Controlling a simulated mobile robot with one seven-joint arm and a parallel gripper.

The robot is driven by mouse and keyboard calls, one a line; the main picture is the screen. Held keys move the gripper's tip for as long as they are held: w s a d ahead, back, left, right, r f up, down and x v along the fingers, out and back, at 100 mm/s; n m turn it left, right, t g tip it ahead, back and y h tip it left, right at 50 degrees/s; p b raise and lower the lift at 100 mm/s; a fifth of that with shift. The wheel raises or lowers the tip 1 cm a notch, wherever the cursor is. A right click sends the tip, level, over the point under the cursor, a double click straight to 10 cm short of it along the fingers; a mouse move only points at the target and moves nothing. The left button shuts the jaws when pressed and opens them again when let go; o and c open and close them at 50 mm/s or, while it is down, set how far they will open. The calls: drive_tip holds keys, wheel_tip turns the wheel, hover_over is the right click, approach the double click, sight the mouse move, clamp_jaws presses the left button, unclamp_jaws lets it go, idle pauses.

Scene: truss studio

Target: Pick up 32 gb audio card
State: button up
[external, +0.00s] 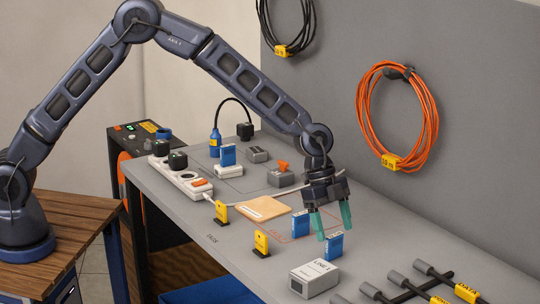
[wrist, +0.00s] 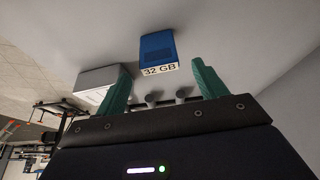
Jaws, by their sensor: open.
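A blue card with a white "32 GB" label (wrist: 158,50) stands ahead of my gripper (wrist: 160,72) in the wrist view, centred between the two green fingers. The fingers are open and apart, with nothing gripped. In the external view my gripper (external: 333,231) points down over the grey table. One blue card (external: 334,247) is just below and in front of the fingers, and another blue card (external: 299,224) stands to the left. The labels are too small to read there; the card nearer the white box looks like the 32 GB one.
A white labelled box (external: 314,278) stands close in front of the card; it also shows in the wrist view (wrist: 98,84). Yellow tags (external: 261,244), a tan wooden block (external: 263,208) and a power strip (external: 182,178) lie to the left. Dark cables (external: 410,287) lie at the right.

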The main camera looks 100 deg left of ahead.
sight(335, 234)
drive_tip(key=shift+x, duration=2.7)
drive_tip(key=shift+s+a, duration=0.15)
drive_tip(key=shift+s, duration=0.05)
drive_tip(key=c, duration=1.1)
drive_tip(key=shift+o, duration=0.2)
